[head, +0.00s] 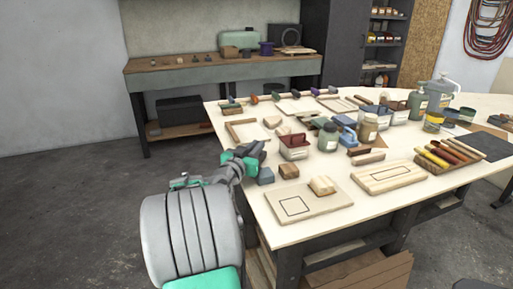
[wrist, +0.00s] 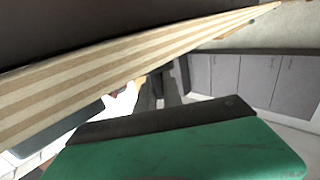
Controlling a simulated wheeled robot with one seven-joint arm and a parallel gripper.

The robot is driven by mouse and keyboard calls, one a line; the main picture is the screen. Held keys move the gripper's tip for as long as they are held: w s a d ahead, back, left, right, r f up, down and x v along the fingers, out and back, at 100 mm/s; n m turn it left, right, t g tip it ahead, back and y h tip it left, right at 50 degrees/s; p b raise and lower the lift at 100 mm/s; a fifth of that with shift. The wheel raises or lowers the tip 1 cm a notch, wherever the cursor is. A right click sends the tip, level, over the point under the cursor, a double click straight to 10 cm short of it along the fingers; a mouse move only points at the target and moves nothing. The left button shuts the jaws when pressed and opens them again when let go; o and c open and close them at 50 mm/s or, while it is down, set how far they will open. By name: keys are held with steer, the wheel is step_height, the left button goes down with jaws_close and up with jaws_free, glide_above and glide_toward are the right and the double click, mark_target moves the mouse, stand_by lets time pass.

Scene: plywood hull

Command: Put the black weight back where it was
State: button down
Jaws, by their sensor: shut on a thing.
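My gripper (head: 248,158), with green fingers, is at the left edge of the plywood-topped table (head: 225,115). It is shut on a dark piece at its tip, which I take for the black weight, though its outline is mostly hidden and blends with the grey gripper parts. In the wrist view a green finger with a black pad (wrist: 175,145) fills the bottom. A layered plywood edge (wrist: 130,75) crosses above it, very close, with a dark surface over it. The weight's former place cannot be made out.
A blue-grey block (head: 265,176) and a brown block (head: 289,171) stand close to my gripper. A board with a drawn outline (head: 325,204) lies at the near corner. Tools, bottles and blocks crowd the table. A workbench (head: 225,67) stands behind; open floor lies left.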

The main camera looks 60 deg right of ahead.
steer(key=shift+r, duration=0.2)
steer(key=shift+f, duration=0.15)
steer(key=c, duration=1.5)
jaws_free()
